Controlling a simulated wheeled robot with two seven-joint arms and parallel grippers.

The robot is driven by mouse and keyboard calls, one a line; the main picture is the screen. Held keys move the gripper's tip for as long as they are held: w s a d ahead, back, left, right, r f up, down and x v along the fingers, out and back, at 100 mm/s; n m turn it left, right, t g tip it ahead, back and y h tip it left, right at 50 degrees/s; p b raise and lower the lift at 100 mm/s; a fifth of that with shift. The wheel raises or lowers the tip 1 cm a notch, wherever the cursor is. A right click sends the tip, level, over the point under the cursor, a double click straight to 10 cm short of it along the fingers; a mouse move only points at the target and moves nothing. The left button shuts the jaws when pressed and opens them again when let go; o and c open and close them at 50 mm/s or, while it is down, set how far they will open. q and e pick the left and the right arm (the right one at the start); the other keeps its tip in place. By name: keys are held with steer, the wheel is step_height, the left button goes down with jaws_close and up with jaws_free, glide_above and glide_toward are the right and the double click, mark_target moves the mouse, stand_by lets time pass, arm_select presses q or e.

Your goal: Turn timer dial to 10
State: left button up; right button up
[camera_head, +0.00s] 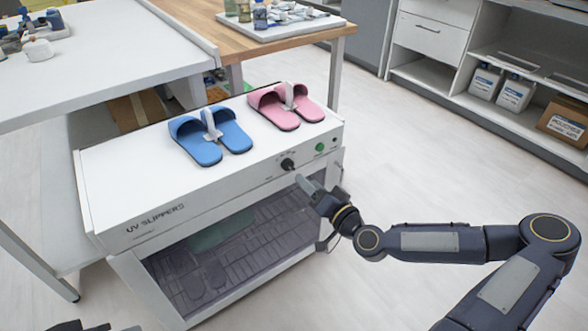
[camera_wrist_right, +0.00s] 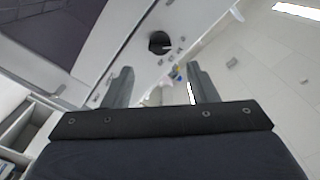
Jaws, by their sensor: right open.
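The timer dial (camera_head: 288,164) is a small black knob on the white front panel of the UV slippers cabinet (camera_head: 130,185). In the right wrist view the dial (camera_wrist_right: 160,43) is a dark round knob beyond the fingertips, with a light mark on it. My right gripper (camera_head: 308,184) is just below and to the right of the dial in the head view. Its fingers (camera_wrist_right: 160,80) are apart and empty, and they do not appear to touch the dial. The dial's numbers are too small to read. Only a dark piece of what may be my left gripper shows at the bottom left.
Blue slippers (camera_head: 200,148) and pink slippers (camera_head: 272,110) lie on the cabinet top. A green button (camera_head: 320,147) is right of the dial. A dark see-through door (camera_head: 240,240) is below the panel.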

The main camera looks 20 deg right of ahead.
mark_target(292, 168)
steer(key=b+x, duration=0.1)
steer(key=x, duration=0.6)
steer(key=shift+f, duration=0.1)
steer(key=c, duration=1)
steer(key=shift+m+b, duration=0.4)
steer(key=shift+m, duration=2.5)
steer(key=o, duration=1)
